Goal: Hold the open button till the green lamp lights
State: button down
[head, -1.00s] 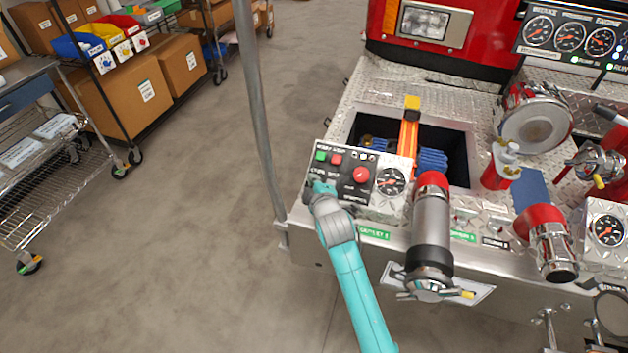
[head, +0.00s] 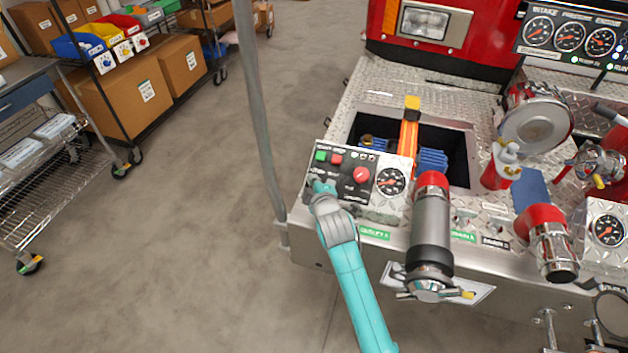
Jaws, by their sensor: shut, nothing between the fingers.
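The black control panel (head: 346,176) sits on the bumper's left corner. I cannot tell whether the tip touches or presses anything. Small lamps (head: 362,156) sit along the panel's top right. They are too small to tell whether one is lit green.
A grey upright pole (head: 259,110) stands just left of the panel. A red-and-grey nozzle (head: 432,225) stands to its right. Behind is an open well (head: 363,128) with blue hose and an orange strap (head: 409,135). The floor at left is clear up to the carts.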

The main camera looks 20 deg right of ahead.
jog(key=shift+s+a+r, duration=0.15)
jog(key=shift+s+r, duration=0.05)
jog(key=shift+r, duration=0.2)
jog(key=shift+s+a+r, duration=0.1)
jog(key=shift+s+r, duration=0.1)
jog(key=shift+r, duration=0.2)
jog(key=r, duration=0.1)
jog(key=s+a+r, duration=0.1)
jog(key=r, duration=0.1)
jog(key=s+r, duration=0.1)
jog(key=shift+a+r, duration=0.15)
jog(key=shift+a, duration=0.15)
dwell(0.5)
